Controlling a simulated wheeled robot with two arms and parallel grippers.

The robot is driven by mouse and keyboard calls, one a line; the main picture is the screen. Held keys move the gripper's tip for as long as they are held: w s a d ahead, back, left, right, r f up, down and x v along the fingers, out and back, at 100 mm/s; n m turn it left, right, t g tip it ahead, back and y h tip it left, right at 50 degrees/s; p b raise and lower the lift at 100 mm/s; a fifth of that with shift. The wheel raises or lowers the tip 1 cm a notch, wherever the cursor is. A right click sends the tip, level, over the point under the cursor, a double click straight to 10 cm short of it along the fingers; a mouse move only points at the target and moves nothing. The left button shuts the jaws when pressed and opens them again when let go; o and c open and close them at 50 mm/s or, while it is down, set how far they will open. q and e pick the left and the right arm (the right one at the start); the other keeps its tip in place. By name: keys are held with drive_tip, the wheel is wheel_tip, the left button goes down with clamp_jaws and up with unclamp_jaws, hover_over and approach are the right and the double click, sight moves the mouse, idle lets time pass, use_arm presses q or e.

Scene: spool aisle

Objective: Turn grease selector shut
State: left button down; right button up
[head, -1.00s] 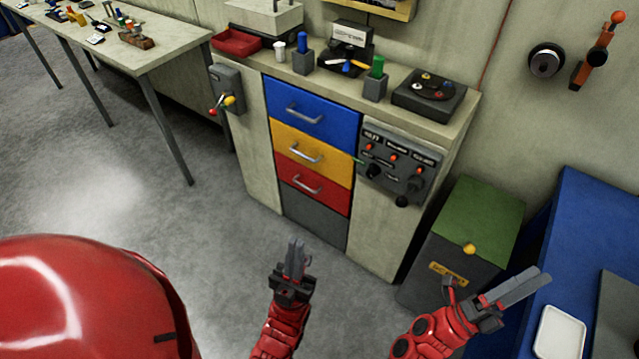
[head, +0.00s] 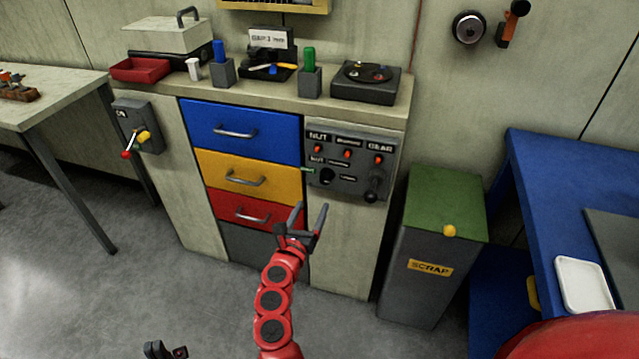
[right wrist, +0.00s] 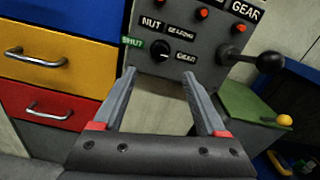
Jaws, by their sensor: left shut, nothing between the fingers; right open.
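The grey control panel (head: 349,150) on the cabinet front carries a black round selector knob (head: 327,176). In the right wrist view the knob (right wrist: 160,50) sits among a green SHUT label (right wrist: 133,42) on its left and NUT, BEARING and GEAR labels above and to its right. Which label it points at is hard to tell. My right gripper (head: 311,213) is open and empty, below and in front of the panel. Its fingers (right wrist: 158,98) spread below the knob, apart from it. My left gripper (head: 165,350) is shut, only partly in view at the bottom edge.
A black ball-ended lever (head: 372,184) juts from the panel's right side, near the knob. Red buttons (head: 347,154) sit above. Drawers with handles (head: 245,180) are left of my right gripper. A green-topped scrap bin (head: 440,205) stands right. Floor on the left is clear.

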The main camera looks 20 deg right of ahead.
sight(324, 181)
drive_tip(key=x, duration=1)
drive_tip(key=shift+w+d, duration=0.4)
drive_tip(key=shift+w, duration=0.05)
clamp_jaws()
